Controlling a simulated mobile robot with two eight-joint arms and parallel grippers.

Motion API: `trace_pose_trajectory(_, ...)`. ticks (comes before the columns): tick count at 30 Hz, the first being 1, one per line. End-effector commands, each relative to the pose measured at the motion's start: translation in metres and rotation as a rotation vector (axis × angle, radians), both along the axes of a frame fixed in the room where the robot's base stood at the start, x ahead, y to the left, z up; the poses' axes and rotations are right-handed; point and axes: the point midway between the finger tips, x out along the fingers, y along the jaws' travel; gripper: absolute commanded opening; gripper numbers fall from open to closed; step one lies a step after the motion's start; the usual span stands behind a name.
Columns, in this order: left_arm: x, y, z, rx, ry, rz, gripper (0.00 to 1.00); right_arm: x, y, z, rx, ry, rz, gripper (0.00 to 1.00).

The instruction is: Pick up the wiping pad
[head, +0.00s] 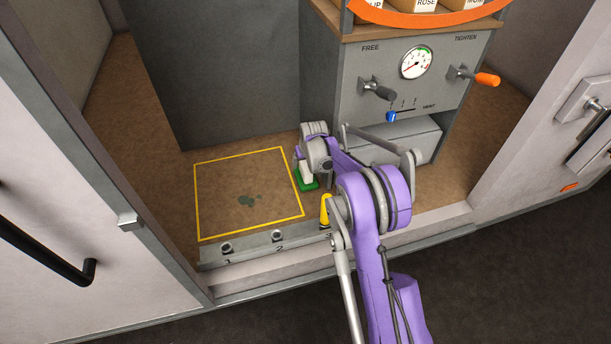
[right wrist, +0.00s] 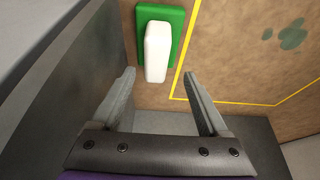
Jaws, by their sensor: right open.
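The wiping pad (head: 309,184) is a green base with a white block handle. It lies on the brown floor of the recess, just right of the yellow outline. In the right wrist view the wiping pad (right wrist: 174,18) is ahead of the jaws, its white handle pointing toward the gap between them. My right gripper (right wrist: 160,74) is open and empty, its fingertips just short of the handle. In the head view my right gripper (head: 304,160) is over the pad and partly hides it. My left gripper is not in view.
A yellow outlined square (head: 197,200) surrounds a dark green stain (head: 248,200). A grey sill (head: 255,248) with numbered fittings and a yellow peg (head: 326,208) runs along the front. A grey machine (head: 440,95) with gauge and levers stands close on the right; a dark panel (head: 220,80) is behind.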

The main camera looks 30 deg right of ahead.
Motion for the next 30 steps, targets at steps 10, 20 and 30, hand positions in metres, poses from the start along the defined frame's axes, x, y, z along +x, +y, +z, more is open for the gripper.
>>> trace_pose_trajectory(10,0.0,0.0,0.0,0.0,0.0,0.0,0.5,0.009,-0.009,-0.044,0.0,0.0,0.0,0.78)
trace_pose_trajectory(20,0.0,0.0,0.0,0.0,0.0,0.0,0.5,0.011,-0.01,-0.051,0.0,0.0,0.0,0.78)
trace_pose_trajectory(30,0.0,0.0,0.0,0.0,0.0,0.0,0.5,0.011,-0.01,-0.05,0.0,0.0,0.0,0.16)
